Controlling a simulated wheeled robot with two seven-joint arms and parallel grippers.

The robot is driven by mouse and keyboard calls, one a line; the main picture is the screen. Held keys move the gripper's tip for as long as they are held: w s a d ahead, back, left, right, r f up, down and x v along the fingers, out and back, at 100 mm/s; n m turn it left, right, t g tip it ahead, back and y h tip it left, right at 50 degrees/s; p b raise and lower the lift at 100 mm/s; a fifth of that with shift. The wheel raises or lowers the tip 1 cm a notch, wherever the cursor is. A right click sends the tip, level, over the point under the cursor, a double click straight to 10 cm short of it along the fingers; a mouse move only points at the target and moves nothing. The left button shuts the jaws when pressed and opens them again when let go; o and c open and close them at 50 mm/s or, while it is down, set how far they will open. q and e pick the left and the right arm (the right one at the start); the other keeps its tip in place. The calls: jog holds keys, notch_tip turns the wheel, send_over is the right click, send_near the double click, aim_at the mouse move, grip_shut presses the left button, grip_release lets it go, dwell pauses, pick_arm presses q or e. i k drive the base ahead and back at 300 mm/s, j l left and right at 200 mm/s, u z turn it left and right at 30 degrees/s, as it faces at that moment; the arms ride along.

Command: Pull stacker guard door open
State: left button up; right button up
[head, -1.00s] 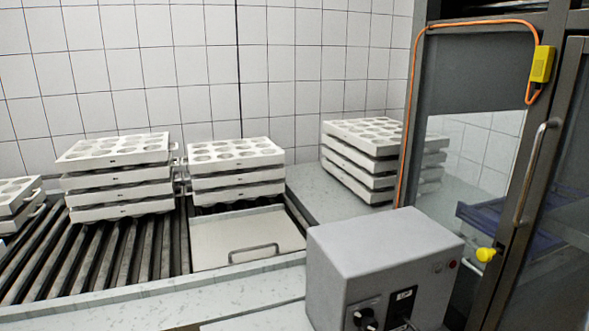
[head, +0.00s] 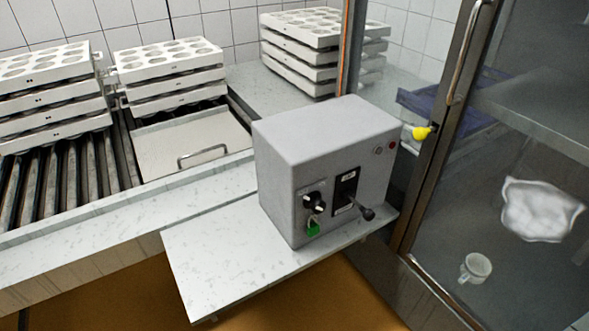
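The stacker guard door (head: 500,170) is a dark metal frame with a clear panel at the right of the head view. It looks shut against its post. Its vertical metal bar handle (head: 466,52) is near the top of the frame's left edge. Neither of my grippers is in view.
A grey control box (head: 325,170) with knobs and a lever stands on a pale shelf (head: 225,262) left of the door. White mould stacks (head: 168,72) stand on and behind the roller conveyor (head: 65,185). A mug (head: 475,267) and a crumpled pale item (head: 538,210) show through the panel. Orange-brown floor (head: 300,300) is clear below the shelf.

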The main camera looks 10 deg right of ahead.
aim_at(491, 11)
jog(key=z, duration=1.8)
